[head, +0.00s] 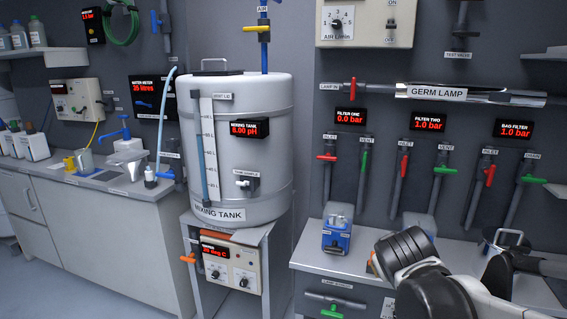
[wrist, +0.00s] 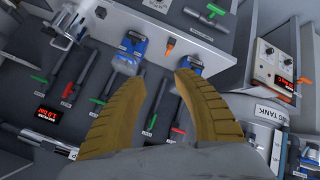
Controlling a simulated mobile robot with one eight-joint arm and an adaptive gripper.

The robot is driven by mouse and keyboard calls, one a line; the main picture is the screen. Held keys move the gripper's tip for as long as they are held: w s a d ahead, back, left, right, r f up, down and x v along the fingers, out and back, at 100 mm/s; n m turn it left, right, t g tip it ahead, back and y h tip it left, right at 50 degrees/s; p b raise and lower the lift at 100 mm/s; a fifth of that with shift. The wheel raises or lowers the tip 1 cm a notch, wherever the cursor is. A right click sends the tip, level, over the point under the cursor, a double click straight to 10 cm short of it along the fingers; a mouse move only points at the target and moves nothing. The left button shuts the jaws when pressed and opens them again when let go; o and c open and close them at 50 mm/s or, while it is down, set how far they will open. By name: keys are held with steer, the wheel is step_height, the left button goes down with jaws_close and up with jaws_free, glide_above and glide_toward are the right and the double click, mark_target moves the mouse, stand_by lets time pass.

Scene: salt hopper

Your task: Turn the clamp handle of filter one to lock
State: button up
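The filter one display (head: 349,117) reads 0.0 bar on the back wall. Below it, a blue unit with a pale top (head: 337,235) stands on the counter; it seems to be the right-hand blue unit in the wrist view (wrist: 194,62). An orange handle (wrist: 168,47) shows between the two blue units near the counter edge; I cannot tell whether it is the filter one clamp handle. My gripper (wrist: 160,77) is open and empty, its tan fingers apart, with the right fingertip appearing close to the right-hand blue unit. In the head view, my arm hides part of the counter.
A red inlet valve (head: 327,157) and green vent valve (head: 364,164) hang on pipes above the counter. The second blue unit (wrist: 128,52) stands beside the first. The mixing tank (head: 238,140) is at left. A steel vessel (head: 505,242) stands at right.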

mark_target(333, 251)
steer(key=s+a+f+m+g+y, duration=0.1)
steer(key=s+a+f+y, duration=0.15)
steer(key=s, duration=0.65)
steer(key=s+a+f+m+g+y, duration=0.1)
steer(key=s+a+m, duration=0.15)
steer(key=s, duration=0.65)
steer(key=w+d+r+n+t+h+p, duration=0.1)
steer(key=w+d+n+t+h, duration=0.15)
steer(key=w, duration=1.35)
steer(key=w+d+n+t+h+p, duration=0.1)
steer(key=w+d+n+t+h, duration=0.2)
steer(key=w, duration=1.3)
steer(key=w+a+f+n+t, duration=0.2)
steer(key=w+a+f+n, duration=0.3)
steer(key=w+f, duration=0.45)
steer(key=w+a+f+n+t+p, duration=0.1)
steer(key=a+f+n, duration=0.15)
steer(key=f, duration=0.35)
steer(key=w+a+f+n+t, duration=0.1)
steer(key=a+f+n+t, duration=0.15)
steer(key=f, duration=0.45)
steer(key=shift+g, duration=0.5)
steer(key=b+x, duration=0.2)
steer(key=x, duration=0.7)
steer(key=shift+d+r+b, duration=0.1)
steer(key=shift+d+b, duration=0.05)
steer(key=shift+b, duration=0.2)
steer(key=shift+w+d+r, duration=0.15)
steer(key=shift+w+d, duration=0.1)
steer(key=shift+w, duration=0.45)
